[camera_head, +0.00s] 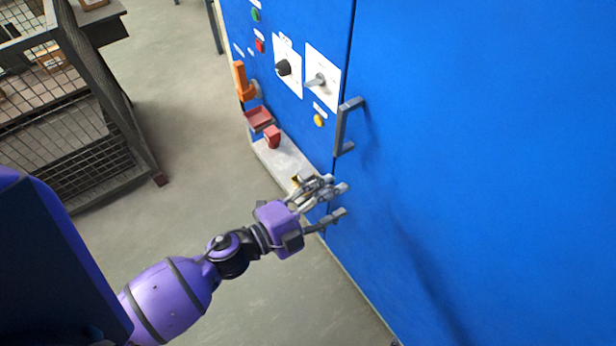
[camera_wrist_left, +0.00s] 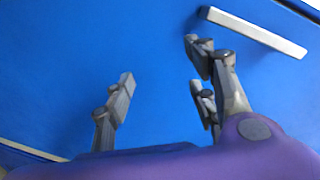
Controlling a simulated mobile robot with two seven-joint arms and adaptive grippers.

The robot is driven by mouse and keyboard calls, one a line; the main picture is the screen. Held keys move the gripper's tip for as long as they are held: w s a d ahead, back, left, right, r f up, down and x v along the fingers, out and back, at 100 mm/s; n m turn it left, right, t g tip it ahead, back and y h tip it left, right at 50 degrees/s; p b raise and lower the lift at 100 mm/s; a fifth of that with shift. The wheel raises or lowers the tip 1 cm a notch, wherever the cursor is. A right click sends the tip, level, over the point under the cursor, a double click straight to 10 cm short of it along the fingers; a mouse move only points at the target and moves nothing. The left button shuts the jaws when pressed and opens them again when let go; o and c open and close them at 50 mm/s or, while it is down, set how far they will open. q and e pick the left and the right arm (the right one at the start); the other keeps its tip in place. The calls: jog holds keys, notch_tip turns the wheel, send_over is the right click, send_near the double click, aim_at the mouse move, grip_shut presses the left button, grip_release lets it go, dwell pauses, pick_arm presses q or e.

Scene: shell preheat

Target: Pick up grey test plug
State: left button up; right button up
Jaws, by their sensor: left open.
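I cannot make out a grey test plug for certain in either view. My left gripper (camera_head: 343,200) is open, with its fingers apart beside the blue cabinet (camera_head: 470,120), near the end of a grey ledge (camera_head: 285,158). Nothing shows between its fingers in the left wrist view (camera_wrist_left: 160,68), only blue panel beyond. A small brassy piece (camera_head: 296,180) shows on the ledge just behind the gripper. The gripper hides the near end of the ledge. My right gripper is in neither view.
A grey door handle (camera_head: 344,126) sticks out above the gripper; a pale bar (camera_wrist_left: 254,32) shows in the wrist view. A red block (camera_head: 272,136) is on the ledge, by a red tray (camera_head: 258,118). Orange lever (camera_head: 241,82). A mesh cage (camera_head: 70,120) stands left; floor between is clear.

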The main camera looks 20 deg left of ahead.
pick_arm(q)
jog(key=d+m+g+h+b, duration=0.1)
jog(key=d+m+g+h, duration=0.25)
jog(key=m, duration=0.35)
jog(key=m+g+y+b, duration=0.55)
jog(key=m+y, duration=0.65)
jog(key=m, duration=0.4)
send_over(304, 174)
jog(key=s+a, duration=0.1)
jog(key=a, duration=0.1)
notch_tip(304, 174, down, 9)
jog(key=x, duration=0.4)
jog(key=s+x, duration=0.1)
jog(key=x, duration=0.1)
jog(key=shift+d+f+p, duration=0.2)
jog(key=shift+d+p, duration=0.05)
jog(key=shift+p, duration=0.05)
jog(key=shift+w+f, duration=0.1)
jog(key=shift+f, duration=0.1)
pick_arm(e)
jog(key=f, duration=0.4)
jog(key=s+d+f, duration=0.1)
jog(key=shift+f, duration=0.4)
